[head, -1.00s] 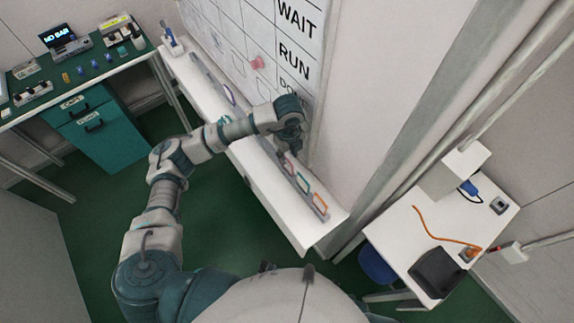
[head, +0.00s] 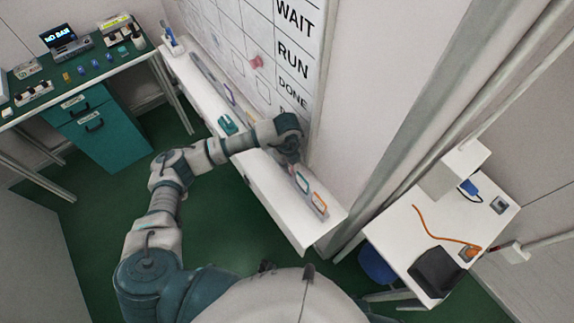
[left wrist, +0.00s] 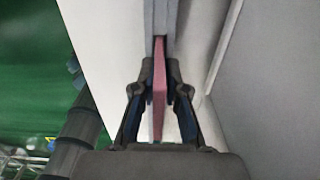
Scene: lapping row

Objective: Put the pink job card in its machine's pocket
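The pink job card shows edge-on as a pink strip in the left wrist view (left wrist: 160,85), standing in line with a grey slotted rail (left wrist: 160,18). My left gripper (left wrist: 163,85) has a finger on each side of it; the fingers are drawn in and appear shut on the card. In the head view my left gripper (head: 294,158) is low over the rail (head: 207,72) on the white shelf and hides the pink card. Teal-edged (head: 302,182) and orange-edged (head: 319,203) cards stand in the rail nearby. My right gripper is not in view.
A whiteboard marked WAIT, RUN and DONE (head: 292,62) rises close behind the shelf (head: 285,215). A teal item (head: 228,124) lies on the shelf. A green-topped bench (head: 75,72) stands at left, a white table (head: 405,232) at right. Green floor between is open.

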